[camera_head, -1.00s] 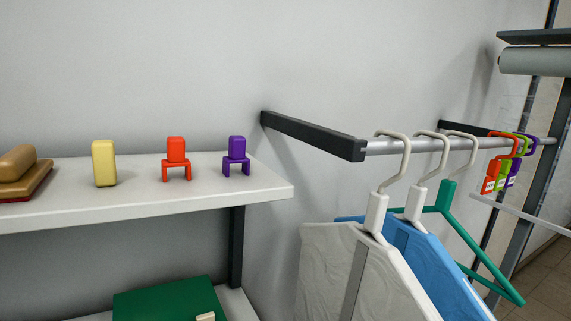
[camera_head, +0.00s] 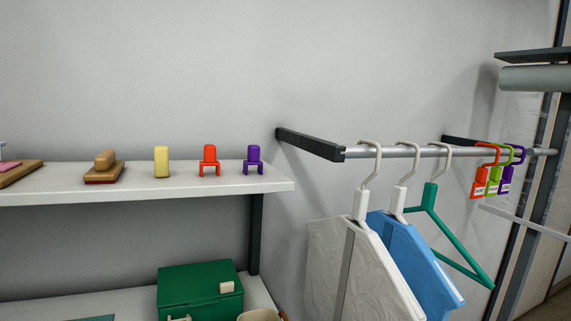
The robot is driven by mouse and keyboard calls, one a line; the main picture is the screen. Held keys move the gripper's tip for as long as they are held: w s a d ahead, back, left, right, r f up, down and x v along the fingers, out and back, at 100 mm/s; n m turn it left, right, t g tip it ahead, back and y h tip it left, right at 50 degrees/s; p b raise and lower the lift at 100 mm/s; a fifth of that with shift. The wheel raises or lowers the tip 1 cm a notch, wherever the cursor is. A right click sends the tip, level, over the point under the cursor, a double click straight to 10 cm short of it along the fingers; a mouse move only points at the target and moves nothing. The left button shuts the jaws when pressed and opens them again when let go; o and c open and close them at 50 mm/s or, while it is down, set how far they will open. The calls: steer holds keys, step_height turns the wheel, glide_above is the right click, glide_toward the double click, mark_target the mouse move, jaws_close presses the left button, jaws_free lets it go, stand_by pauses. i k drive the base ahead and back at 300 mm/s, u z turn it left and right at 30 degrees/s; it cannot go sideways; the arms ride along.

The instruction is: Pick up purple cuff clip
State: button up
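The purple cuff clip (camera_head: 253,159) stands upright on the white upper shelf (camera_head: 270,185), near the shelf's right end. It has a block-shaped top and two legs below. A red clip of the same shape (camera_head: 209,160) stands just to its left, with a gap between them. My gripper is not in view, so I cannot see its state or its distance from the clip.
A yellow block (camera_head: 161,161) and a wooden-handled brush or stamp (camera_head: 104,167) stand further left on the shelf. A rail (camera_head: 420,152) at right carries hangers with bagged comforters (camera_head: 345,270) and coloured tags. A green box (camera_head: 200,290) sits on the lower shelf.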

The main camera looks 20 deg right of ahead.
mark_target(253, 151)
steer(key=u, duration=0.15)
steer(key=i, duration=0.9)
steer(key=z, duration=0.1)
